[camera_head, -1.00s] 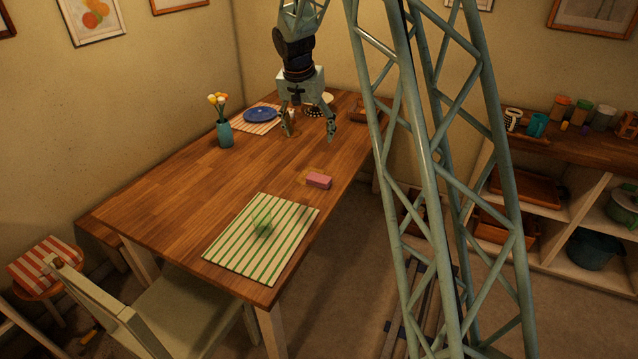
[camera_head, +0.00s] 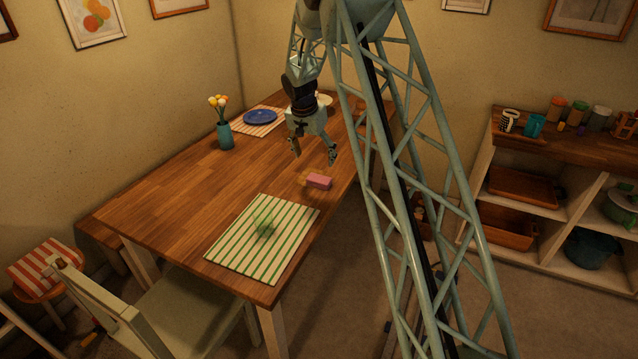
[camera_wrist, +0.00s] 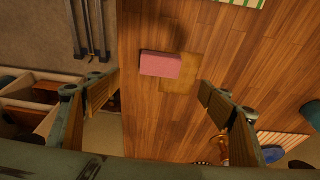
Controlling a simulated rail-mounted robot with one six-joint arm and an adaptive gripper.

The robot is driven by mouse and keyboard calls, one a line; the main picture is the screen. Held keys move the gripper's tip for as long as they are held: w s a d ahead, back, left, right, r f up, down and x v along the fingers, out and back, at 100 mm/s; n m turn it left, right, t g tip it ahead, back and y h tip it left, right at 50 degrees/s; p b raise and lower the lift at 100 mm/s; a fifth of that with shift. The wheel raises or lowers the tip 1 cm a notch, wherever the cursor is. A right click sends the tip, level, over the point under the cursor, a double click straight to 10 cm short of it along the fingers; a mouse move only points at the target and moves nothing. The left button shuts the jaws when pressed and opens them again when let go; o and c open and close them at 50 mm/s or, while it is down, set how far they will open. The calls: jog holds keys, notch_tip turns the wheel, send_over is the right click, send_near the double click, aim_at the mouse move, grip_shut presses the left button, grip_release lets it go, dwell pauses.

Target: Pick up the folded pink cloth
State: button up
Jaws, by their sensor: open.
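The folded pink cloth (camera_head: 319,181) lies on the wooden table (camera_head: 190,190), near its right edge. It is a small pink block. In the wrist view the cloth (camera_wrist: 160,64) rests partly over a tan patch (camera_wrist: 181,78) on the table top. My gripper (camera_head: 314,158) is open and empty above the table, slightly behind the cloth and apart from it. In the wrist view its two fingers (camera_wrist: 158,100) are spread wide, with the cloth ahead of and between them.
A blue vase of flowers (camera_head: 225,135) and a blue plate (camera_head: 260,117) stand farther back. A chair (camera_head: 180,310) is at the near side. Shelves (camera_head: 540,215) stand right.

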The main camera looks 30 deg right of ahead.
jog(key=shift+f, duration=0.15)
send_over(318, 179)
jog(key=shift+s+a+f+b, duration=0.1)
jog(key=shift+s+f+b, duration=0.05)
jog(key=shift+f, duration=1.15)
jog(key=shift+s+a+f+b, duration=0.1)
jog(key=shift+a+f+b, duration=0.05)
jog(key=shift+f, duration=1.2)
jog(key=shift+s+a+f+b, duration=0.1)
jog(key=shift+s+f+b, duration=0.05)
jog(key=shift+f, duration=1.15)
jog(key=shift+f, duration=0.1)
jog(key=shift+b+x, duration=0.45)
jog(key=shift+x, duration=2.1)
jog(key=shift+s, duration=0.1)
jog(key=shift+a, duration=0.1)
jog(key=shift+c, duration=0.8)
jog(key=c, duration=0.8)
